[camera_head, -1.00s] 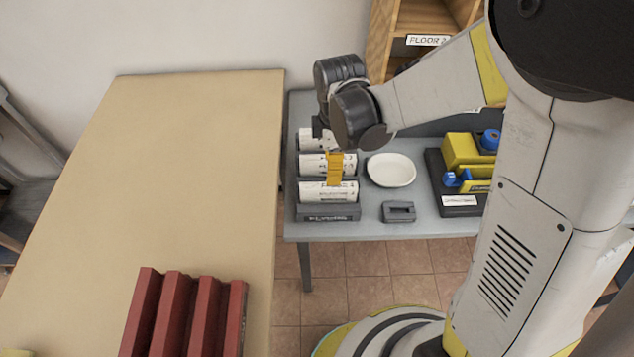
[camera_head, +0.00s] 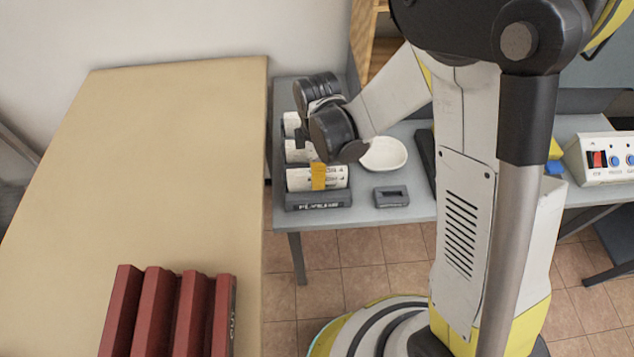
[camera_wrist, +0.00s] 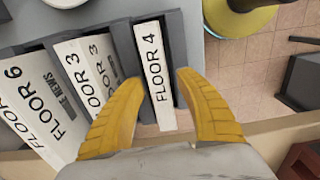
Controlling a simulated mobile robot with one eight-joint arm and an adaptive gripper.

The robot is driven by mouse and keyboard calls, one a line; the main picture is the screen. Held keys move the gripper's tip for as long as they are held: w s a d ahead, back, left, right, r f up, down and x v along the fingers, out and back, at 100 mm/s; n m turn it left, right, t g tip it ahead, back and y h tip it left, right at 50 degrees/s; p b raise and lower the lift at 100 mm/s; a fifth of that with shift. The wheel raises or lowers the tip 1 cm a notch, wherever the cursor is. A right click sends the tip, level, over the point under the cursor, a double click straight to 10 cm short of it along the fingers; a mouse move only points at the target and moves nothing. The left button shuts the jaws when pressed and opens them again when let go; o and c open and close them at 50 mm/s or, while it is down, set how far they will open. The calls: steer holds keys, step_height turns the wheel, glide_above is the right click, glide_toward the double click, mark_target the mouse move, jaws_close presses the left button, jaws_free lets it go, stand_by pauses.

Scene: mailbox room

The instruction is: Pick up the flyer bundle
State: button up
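Several white paper pieces with FLOOR labels stand in a dark grey rack (camera_head: 318,206) on the grey table; it also shows in the wrist view (camera_wrist: 173,30). I cannot tell for sure which is the flyer bundle. A strip marked FLOOR 4 (camera_wrist: 155,62) lies between my gripper's yellow fingers. My gripper (camera_wrist: 159,77) is open, with a gap on both sides of that strip. In the head view a yellow finger (camera_head: 318,177) shows in front of the nearest white piece (camera_head: 300,179). My wrist hides part of the rear ones.
A white bowl (camera_head: 384,154) and a small grey block (camera_head: 391,196) are right of the rack. A large tan table (camera_head: 150,180) with a red ridged holder (camera_head: 165,310) is at left. A white button panel (camera_head: 605,160) is at far right.

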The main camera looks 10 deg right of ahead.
jaws_close()
